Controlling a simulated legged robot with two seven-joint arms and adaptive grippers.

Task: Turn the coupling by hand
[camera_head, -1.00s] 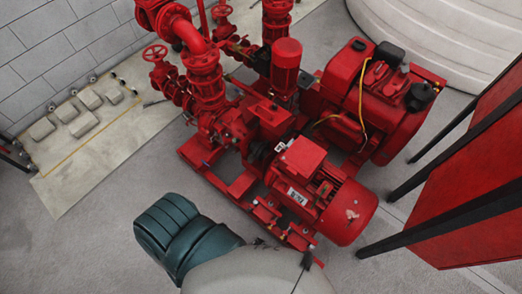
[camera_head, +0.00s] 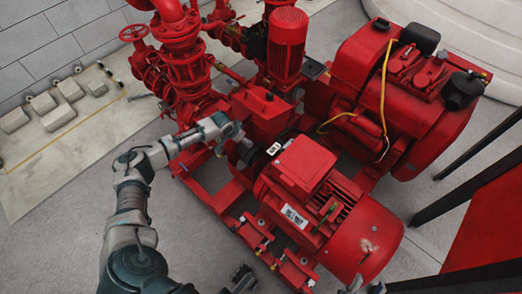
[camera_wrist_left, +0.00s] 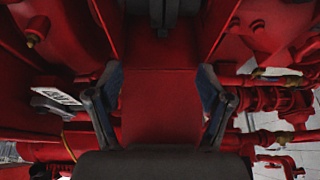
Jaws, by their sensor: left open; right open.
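The red pump set fills the middle of the head view, with its finned motor (camera_head: 310,190) at the lower right and the red pump body (camera_head: 265,115) behind it. My left gripper (camera_head: 235,136) reaches in between pump and motor, where the coupling cannot be made out clearly. In the left wrist view, my left gripper (camera_wrist_left: 160,90) is open, with its two fingers on either side of a red part (camera_wrist_left: 158,105); contact cannot be told. My right gripper (camera_head: 242,280) is open at the bottom edge, partly cut off, left of the base frame.
A red diesel engine (camera_head: 400,90) stands behind the motor. Red pipes and valves (camera_head: 165,60) rise at the upper left. A red panel on black legs (camera_head: 488,225) stands at the right. Grey floor (camera_head: 60,235) is open at the left.

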